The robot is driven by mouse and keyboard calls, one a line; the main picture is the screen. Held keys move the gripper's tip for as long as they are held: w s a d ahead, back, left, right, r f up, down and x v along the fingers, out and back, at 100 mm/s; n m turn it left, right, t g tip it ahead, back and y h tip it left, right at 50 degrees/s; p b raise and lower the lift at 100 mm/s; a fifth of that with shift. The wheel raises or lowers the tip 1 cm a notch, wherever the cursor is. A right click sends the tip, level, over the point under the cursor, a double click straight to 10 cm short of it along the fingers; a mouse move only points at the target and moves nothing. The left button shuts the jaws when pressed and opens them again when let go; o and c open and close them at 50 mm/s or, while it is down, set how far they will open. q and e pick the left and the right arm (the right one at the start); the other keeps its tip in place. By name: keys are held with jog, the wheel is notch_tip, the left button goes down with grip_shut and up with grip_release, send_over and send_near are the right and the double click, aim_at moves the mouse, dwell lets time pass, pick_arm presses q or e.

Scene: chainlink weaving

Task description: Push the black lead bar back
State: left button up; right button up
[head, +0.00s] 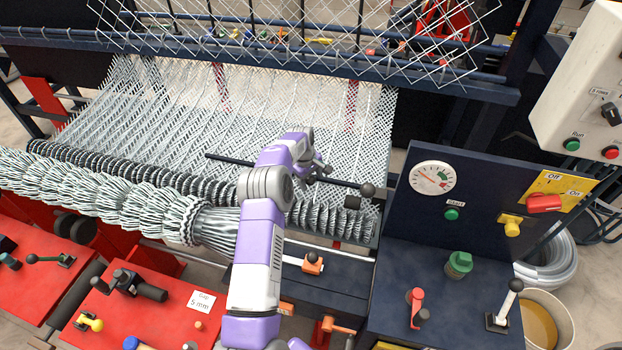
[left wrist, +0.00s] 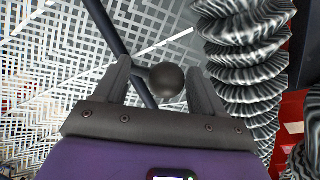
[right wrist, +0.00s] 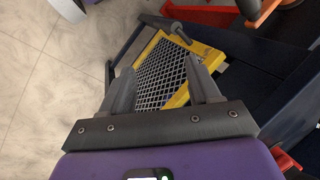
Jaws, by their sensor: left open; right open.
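The black lead bar (head: 232,159) lies across the woven wire mesh (head: 170,110), running from left centre to the right, partly hidden behind my left arm. A dark ball (head: 367,190) shows near its right end. My left gripper (head: 322,170) is over the bar. In the left wrist view the bar (left wrist: 104,25) runs diagonally, and a dark round knob (left wrist: 166,80) sits between the open fingers (left wrist: 165,82). I cannot tell whether they touch it. My right gripper (right wrist: 163,88) is open and empty in the right wrist view, away from the bar.
A row of coiled wire (head: 110,190) lies in front of the mesh. A dark blue control panel (head: 400,235) with a gauge stands at the right. Red panels (head: 150,310) with levers are at the front left. A yellow-framed grille (right wrist: 160,72) shows beyond my right gripper.

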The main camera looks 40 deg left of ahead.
pick_arm(q)
jog(key=r, duration=0.2)
jog(key=s+r, duration=0.1)
jog(key=r, duration=0.4)
jog(key=shift+s+a+r, duration=0.1)
jog(key=shift+s+r, duration=0.05)
jog(key=shift+r, duration=0.05)
